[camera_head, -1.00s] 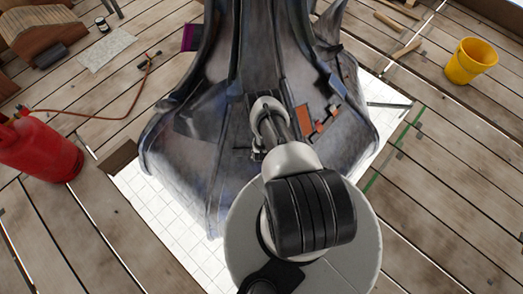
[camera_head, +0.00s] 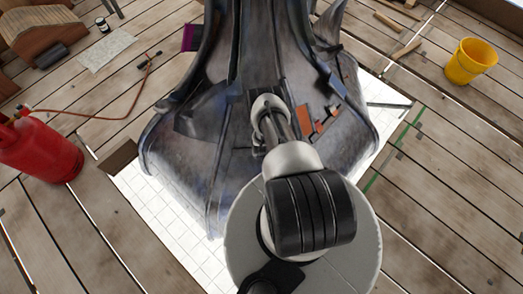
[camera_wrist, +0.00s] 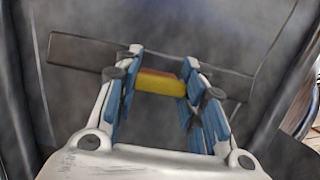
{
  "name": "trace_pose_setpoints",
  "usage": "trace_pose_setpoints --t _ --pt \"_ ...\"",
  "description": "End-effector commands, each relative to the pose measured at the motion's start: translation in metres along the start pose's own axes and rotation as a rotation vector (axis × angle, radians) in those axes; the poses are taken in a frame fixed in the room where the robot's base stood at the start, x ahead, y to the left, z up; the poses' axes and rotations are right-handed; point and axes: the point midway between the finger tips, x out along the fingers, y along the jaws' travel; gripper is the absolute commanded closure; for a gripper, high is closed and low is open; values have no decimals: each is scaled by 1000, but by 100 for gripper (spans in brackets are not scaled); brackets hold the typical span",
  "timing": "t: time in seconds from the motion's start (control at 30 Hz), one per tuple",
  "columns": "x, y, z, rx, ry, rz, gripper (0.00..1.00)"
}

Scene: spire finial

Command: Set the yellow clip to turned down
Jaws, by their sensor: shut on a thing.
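In the head view my arm reaches to the front of the dark finial (camera_head: 180,155). My arm covers the clip and fingertips there, so the clip's angle is hard to tell.
Orange and blue patches (camera_head: 304,117) mark the finial right of my arm. A red gas cylinder (camera_head: 42,150) with a hose stands left. A yellow bucket (camera_head: 471,61) stands on the planks at the upper right. White tiled sheeting (camera_head: 160,210) lies under the finial.

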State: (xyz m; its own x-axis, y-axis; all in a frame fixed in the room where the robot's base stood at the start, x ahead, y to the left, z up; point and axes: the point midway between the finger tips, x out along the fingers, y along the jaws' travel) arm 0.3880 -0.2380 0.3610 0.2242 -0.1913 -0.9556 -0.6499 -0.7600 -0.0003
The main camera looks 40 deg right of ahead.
Motion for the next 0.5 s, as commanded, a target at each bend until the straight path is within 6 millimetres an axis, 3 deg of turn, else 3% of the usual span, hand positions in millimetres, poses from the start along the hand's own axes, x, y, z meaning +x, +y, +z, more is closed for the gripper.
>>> trace_pose_setpoints --t 0.2,0.5 --pt "0 -7 -8 -5 -132 -24 86" --pt "0 2 -17 -2 -282 13 87"
